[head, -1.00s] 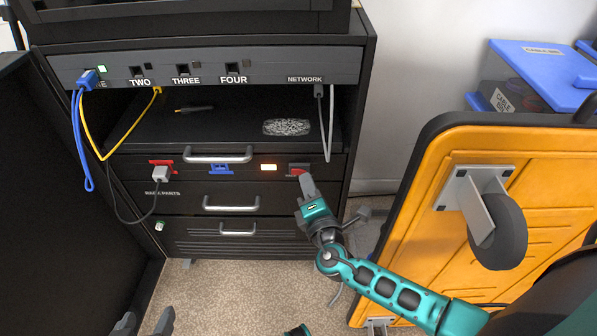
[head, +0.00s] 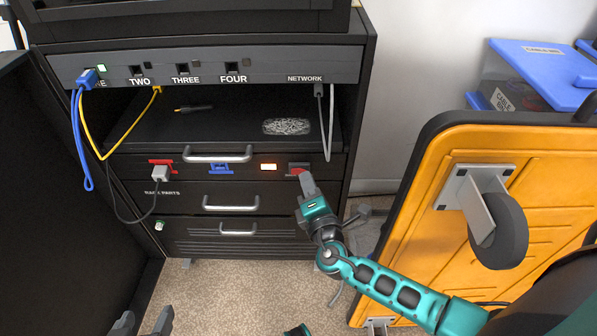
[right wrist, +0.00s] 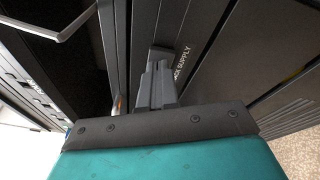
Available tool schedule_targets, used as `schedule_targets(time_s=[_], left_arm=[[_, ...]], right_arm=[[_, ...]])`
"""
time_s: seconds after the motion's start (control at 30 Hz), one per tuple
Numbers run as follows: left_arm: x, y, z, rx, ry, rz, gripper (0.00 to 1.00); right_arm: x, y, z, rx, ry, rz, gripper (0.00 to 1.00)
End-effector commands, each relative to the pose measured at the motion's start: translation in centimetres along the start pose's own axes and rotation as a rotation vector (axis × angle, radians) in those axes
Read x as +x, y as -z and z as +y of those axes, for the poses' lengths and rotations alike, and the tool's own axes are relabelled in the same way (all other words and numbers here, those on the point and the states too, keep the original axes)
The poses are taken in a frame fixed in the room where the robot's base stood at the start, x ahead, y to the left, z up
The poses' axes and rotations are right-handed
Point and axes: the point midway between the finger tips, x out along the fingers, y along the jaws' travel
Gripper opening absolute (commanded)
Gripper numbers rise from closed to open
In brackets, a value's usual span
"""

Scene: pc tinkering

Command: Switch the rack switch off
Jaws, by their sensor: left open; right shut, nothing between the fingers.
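The rack switch (head: 299,167) is a small red rocker in a dark frame on the rack's front panel, right of a lit orange lamp (head: 268,167). My right gripper (head: 305,174) is shut and empty, its tip at the lower edge of the switch and partly covering it. I cannot tell whether it touches. In the right wrist view the shut fingers (right wrist: 155,88) point at the panel beside a label ending in "SUPPLY", and the red of the switch is hidden. My left gripper (head: 143,323) is open and empty at the bottom left, far from the rack.
A red socket with a grey plug (head: 161,173) and a blue socket (head: 220,169) sit left on the same panel. Drawer handles (head: 231,207) stick out below. An orange wheeled case (head: 430,200) stands at the right.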

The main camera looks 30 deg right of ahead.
Motion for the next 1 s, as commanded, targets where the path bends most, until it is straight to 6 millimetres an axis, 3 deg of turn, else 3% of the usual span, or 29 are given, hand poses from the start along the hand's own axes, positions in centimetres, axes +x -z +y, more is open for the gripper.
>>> schedule_targets(time_s=[0.33, 0.8, 1.0], left_arm=[[0.1, -0.3, 0.0, 0.0, 0.0, -0.006, 0.64], [0.0, -0.2, 0.0, 0.0, 0.0, -0.005, 0.64], [0.0, -0.1, 0.0, 0.0, -0.001, -0.005, 0.64]], right_arm=[[0.1, 0.0, 0.0, 0.0, 0.0, 0.002, 0.0], [-5.0, 1.2, 0.5, 0.001, 0.0, 0.003, 0.0], [-5.7, 1.4, 0.6, 0.001, 0.0, 0.001, 0.0]])
